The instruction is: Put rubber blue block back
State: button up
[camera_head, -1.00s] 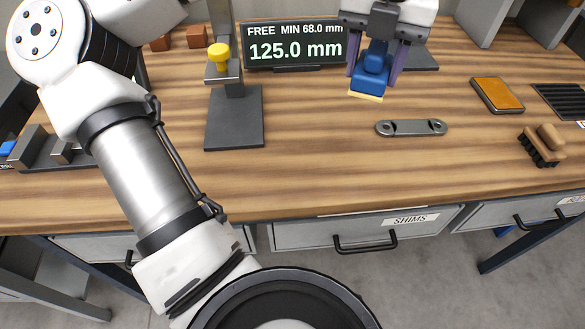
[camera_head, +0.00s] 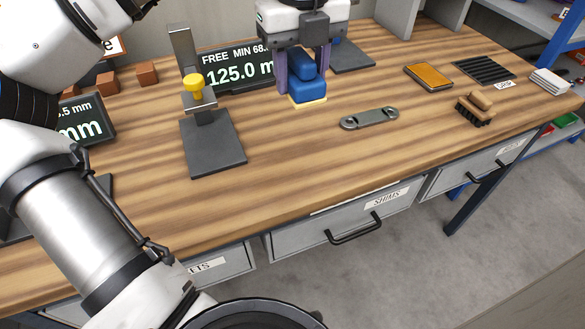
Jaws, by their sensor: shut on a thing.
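The blue rubber block (camera_head: 308,90) is between the two purple-grey fingers of my gripper (camera_head: 303,72). The gripper is shut on it. The block has a stepped shape and a pale yellow layer at its bottom. It is held over the back middle of the wooden bench, in front of the right part of a display reading 125.0 mm (camera_head: 238,70). Whether its bottom touches the bench cannot be told. The gripper body hides part of the block's top and of the display.
A gauge stand with a yellow knob (camera_head: 194,86) stands left of the block. A metal link (camera_head: 370,118) lies to the right, with an orange pad (camera_head: 428,76), a brush (camera_head: 474,107) and a slotted black mat (camera_head: 482,70) beyond. The front middle of the bench (camera_head: 290,165) is clear.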

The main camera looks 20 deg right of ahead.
aim_at(299, 172)
notch_tip(299, 172, down, 19)
jog(key=p, duration=0.3)
jog(key=shift+r, duration=0.1)
jog(key=shift+f, duration=0.3)
jog(key=shift+f+b, duration=0.2)
jog(key=shift+b, duration=0.15)
jog(key=o, duration=1)
jog(key=shift+r, duration=0.1)
jog(key=shift+o, duration=0.2)
jog(key=shift+r, duration=0.1)
jog(key=shift+r+p, duration=0.2)
jog(key=shift+p, duration=0.25)
notch_tip(299, 172, up, 12)
jog(key=b, duration=0.2)
jog(key=shift+f, duration=0.15)
